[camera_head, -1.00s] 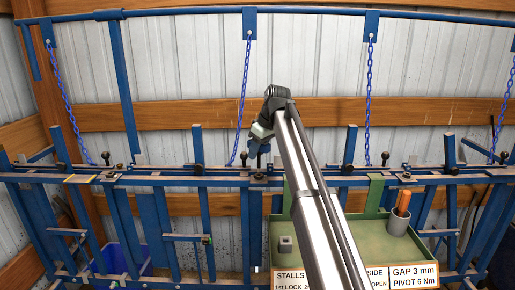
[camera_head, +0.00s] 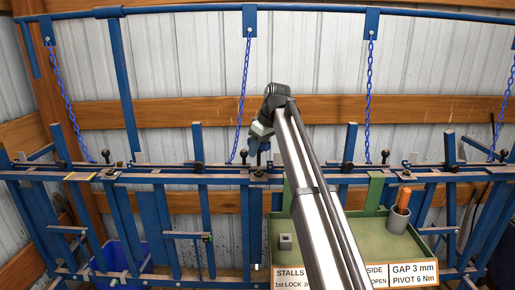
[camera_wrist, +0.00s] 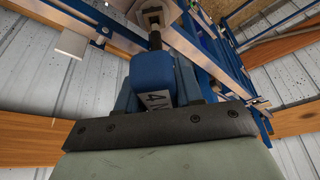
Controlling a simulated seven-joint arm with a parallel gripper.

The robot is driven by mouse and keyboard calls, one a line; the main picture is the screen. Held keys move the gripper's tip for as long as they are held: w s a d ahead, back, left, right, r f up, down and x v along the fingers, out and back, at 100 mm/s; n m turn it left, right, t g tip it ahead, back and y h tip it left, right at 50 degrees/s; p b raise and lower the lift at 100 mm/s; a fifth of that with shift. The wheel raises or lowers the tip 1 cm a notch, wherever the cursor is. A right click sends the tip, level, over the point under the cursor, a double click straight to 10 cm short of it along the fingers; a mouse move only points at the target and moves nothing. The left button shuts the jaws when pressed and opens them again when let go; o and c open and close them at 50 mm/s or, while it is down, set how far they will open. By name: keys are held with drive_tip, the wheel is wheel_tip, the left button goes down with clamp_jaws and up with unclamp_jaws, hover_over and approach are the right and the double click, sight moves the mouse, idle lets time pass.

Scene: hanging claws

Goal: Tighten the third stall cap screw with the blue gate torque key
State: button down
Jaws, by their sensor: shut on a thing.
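My gripper (camera_wrist: 155,88) is shut on a blue torque key (camera_wrist: 150,72), whose white label is partly cut off by the gripper. Its dark shaft runs up to a metal cap (camera_wrist: 122,8) with a hexagonal recess in the wrist view. The shaft tip is at or in this recess; I cannot tell how deep it sits. In the head view my gripper (camera_head: 257,140) is above the middle of the blue rail, over a dark cap (camera_head: 258,174) near the middle chain. The arm hides part of the rail to the right.
A blue stall frame (camera_head: 150,179) with upright bars and black knobs spans the view. Blue chains (camera_head: 369,95) hang from the top bar. A green tray (camera_head: 365,240) below holds a grey block (camera_head: 285,242) and a cup (camera_head: 397,221) with orange-handled tools. Printed signs (camera_head: 413,274) are on its front.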

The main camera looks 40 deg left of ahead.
drive_tip(key=shift+f, duration=1.1)
idle(0.3)
drive_tip(key=shift+m+t, duration=0.5)
drive_tip(key=shift+m, duration=0.7)
drive_tip(key=shift+w+m+t, duration=0.1)
drive_tip(key=shift+m+t, duration=0.3)
drive_tip(key=shift+m, duration=0.8)
drive_tip(key=shift+m, duration=0.5)
drive_tip(key=shift+w+m+t+h, duration=0.1)
drive_tip(key=shift+m+t+h, duration=0.2)
drive_tip(key=shift+m+t, duration=0.3)
drive_tip(key=shift+m, duration=0.3)
